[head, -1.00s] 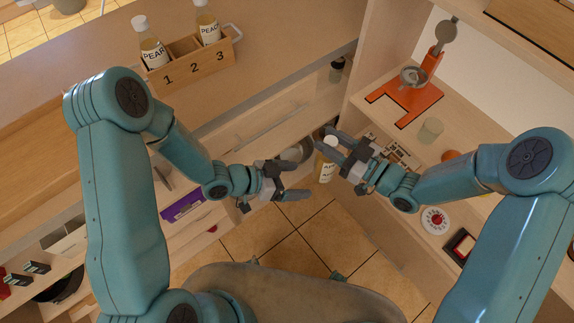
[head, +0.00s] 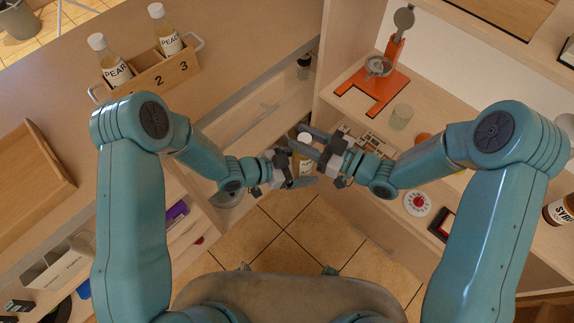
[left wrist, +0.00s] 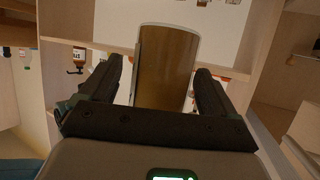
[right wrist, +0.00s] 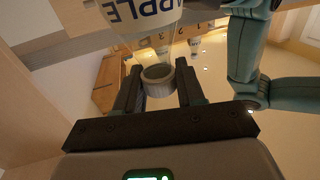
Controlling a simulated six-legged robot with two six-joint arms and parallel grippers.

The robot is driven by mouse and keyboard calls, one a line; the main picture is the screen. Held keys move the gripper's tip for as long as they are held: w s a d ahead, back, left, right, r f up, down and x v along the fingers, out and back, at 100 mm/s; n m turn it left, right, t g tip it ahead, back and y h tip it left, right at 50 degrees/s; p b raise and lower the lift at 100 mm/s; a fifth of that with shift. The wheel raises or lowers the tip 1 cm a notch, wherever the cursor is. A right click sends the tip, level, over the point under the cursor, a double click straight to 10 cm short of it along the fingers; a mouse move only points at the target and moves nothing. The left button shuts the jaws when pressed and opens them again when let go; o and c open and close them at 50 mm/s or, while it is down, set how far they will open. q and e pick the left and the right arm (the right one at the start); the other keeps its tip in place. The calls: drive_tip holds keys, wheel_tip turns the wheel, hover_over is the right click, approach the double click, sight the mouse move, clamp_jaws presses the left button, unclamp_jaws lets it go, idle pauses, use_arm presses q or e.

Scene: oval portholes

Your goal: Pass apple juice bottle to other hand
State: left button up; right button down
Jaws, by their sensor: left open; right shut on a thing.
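The apple juice bottle (head: 303,164) is between my two grippers in the head view, partly hidden by their fingers. My right gripper (head: 304,140) is shut on it at the cap end. In the right wrist view the grey cap (right wrist: 158,82) is between the fingers, and the APPLE label (right wrist: 140,12) is beyond them. My left gripper (head: 303,169) is open at the bottle's lower part.
A wooden numbered rack (head: 155,80) with a PEAR bottle (head: 112,62) and another bottle (head: 166,32) stands on the counter at upper left. An orange stand (head: 375,85) and a glass (head: 401,116) are on the right shelf. Tiled floor (head: 290,225) below is clear.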

use_arm(q)
drive_tip(key=shift+w+d+f, duration=0.15)
drive_tip(key=shift+d, duration=0.25)
drive_tip(key=c, duration=1.2)
drive_tip(key=shift+c, duration=1.1)
use_arm(e)
drive_tip(key=c, duration=0.6)
unclamp_jaws()
